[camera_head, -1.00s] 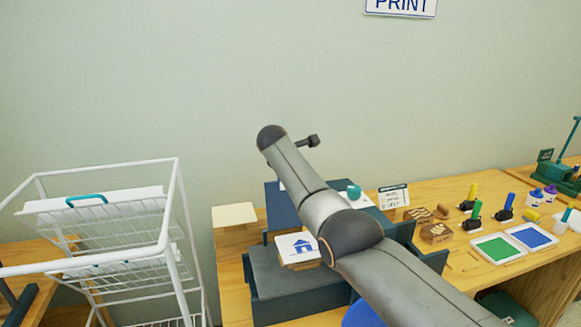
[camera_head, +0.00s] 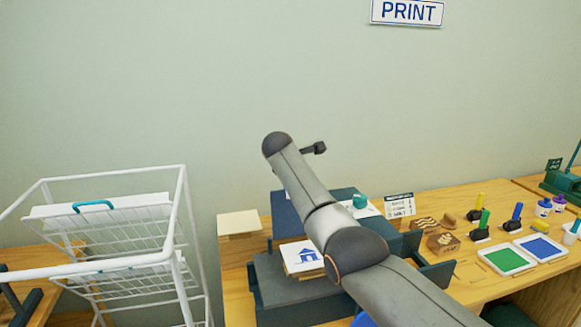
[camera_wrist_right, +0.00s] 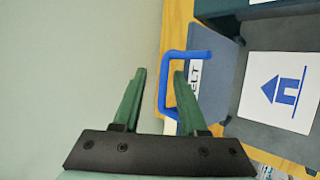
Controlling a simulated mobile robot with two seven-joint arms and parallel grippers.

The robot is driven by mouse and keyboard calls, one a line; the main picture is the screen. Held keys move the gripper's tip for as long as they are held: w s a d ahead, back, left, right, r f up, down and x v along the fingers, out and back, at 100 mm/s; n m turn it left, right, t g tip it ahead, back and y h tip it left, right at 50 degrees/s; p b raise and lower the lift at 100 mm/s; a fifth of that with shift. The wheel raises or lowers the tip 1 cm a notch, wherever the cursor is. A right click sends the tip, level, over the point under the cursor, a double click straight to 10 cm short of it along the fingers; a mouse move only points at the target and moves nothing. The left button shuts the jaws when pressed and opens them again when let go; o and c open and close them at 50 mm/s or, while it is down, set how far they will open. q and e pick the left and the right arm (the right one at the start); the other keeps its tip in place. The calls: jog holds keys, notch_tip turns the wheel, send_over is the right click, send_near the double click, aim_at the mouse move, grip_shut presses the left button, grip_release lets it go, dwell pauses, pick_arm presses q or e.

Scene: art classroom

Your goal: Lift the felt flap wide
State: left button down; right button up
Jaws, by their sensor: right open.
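The felt flap (camera_wrist_right: 220,60) shows in the right wrist view as a grey-blue panel with a white "FELT" label. A bright blue U-shaped handle (camera_wrist_right: 162,84) stands at its edge. My right gripper (camera_wrist_right: 159,76) is open, its two green fingers apart. One side of the handle shows between the fingertips; I cannot tell whether they touch it or how deep they are. In the head view, a dark blue panel (camera_head: 286,212) shows partly behind my right arm, which hides the handle and the gripper there. My left gripper is out of view.
A card with a blue house (camera_head: 303,258) lies on the grey press bed (camera_head: 280,285). A white wire rack (camera_head: 180,215) stands left. Wooden stamps (camera_head: 443,243), green (camera_head: 505,259) and blue ink pads (camera_head: 541,249) and rollers occupy the table's right. The wall is behind.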

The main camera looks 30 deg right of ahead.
jog(key=shift+s+a+r, duration=0.4)
jog(key=shift+a+r, duration=0.05)
jog(key=b+v, duration=0.2)
jog(key=v, duration=0.8)
jog(key=shift+r+b, duration=0.2)
jog(key=shift+b, duration=0.1)
jog(key=shift+s+d, duration=0.1)
